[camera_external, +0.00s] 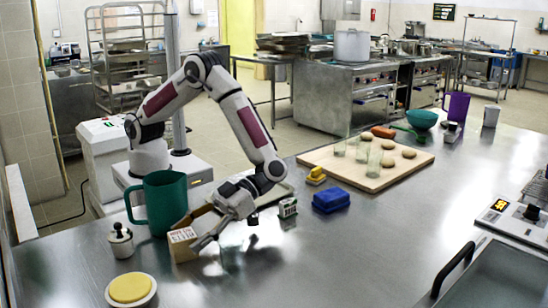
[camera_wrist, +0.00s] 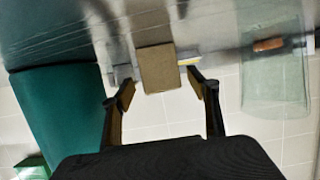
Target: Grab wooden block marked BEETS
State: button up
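A tan wooden block (camera_external: 183,244) with dark lettering stands on the steel counter in the external view, beside the teal pitcher. The lettering is too small to read surely. In the wrist view a plain brown block (camera_wrist: 158,68) lies ahead of my gripper, lined up between the two fingers; it looks like the same block, with no lettering showing. My gripper (camera_wrist: 160,88) is open, with a finger on each side and gaps to the block. In the external view my gripper (camera_external: 222,232) is low over the counter, just right of the block.
The teal pitcher (camera_external: 165,202) stands close behind the block; it fills the left of the wrist view (camera_wrist: 50,115). A clear glass (camera_wrist: 275,80) is at right there. A lidded white jar (camera_external: 121,241) and yellow-topped dish (camera_external: 130,289) are left. The front middle counter is clear.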

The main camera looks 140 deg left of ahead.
aim_at(190, 232)
jog(key=c, duration=1.2)
jog(key=shift+r, duration=5)
